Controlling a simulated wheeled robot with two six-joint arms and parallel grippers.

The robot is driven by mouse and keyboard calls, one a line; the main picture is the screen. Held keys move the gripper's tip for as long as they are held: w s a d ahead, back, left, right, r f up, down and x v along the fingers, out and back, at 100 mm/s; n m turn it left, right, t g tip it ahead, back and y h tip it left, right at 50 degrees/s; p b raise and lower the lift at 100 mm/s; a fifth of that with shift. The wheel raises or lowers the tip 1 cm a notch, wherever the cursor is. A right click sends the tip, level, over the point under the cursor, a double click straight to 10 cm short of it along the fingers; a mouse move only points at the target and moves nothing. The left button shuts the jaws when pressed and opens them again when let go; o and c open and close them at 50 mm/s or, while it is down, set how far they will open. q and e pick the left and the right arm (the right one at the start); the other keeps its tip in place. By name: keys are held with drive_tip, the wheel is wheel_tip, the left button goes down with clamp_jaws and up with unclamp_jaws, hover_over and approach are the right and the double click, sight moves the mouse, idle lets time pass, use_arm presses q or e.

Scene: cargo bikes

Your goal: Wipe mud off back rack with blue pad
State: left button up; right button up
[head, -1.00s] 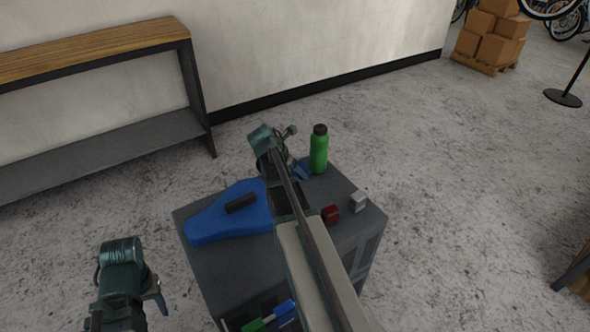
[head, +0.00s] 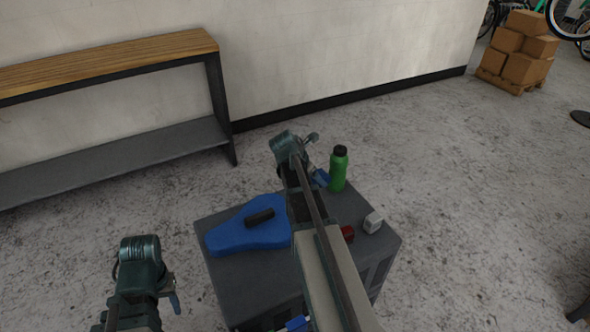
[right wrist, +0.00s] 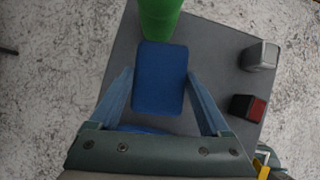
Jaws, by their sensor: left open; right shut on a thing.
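The blue pad (right wrist: 160,78) is between the fingers of my right gripper (right wrist: 160,82), which is shut on it. In the head view my right arm reaches over the grey cabinet (head: 245,290). A small blue part, pad or finger (head: 321,178), shows there beside the green bottle, and the arm hides the rest. My left gripper (head: 172,292) is low at the left, apart from the cabinet. One blue finger shows and it holds nothing visible. No back rack and no mud on one can be made out.
On the cabinet top are a large blue flat piece (head: 232,236) with a black block (head: 260,217), a green bottle (head: 339,170), a red block (head: 347,234) and a grey-white block (head: 373,222). A bench (head: 110,72) stands by the wall. Boxes (head: 525,68) are far right.

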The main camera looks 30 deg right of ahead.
wheel_tip(320, 180, up, 16)
drive_tip(key=p, duration=1.5)
drive_tip(key=shift+f, duration=0.3)
drive_tip(key=shift+s+f, duration=0.1)
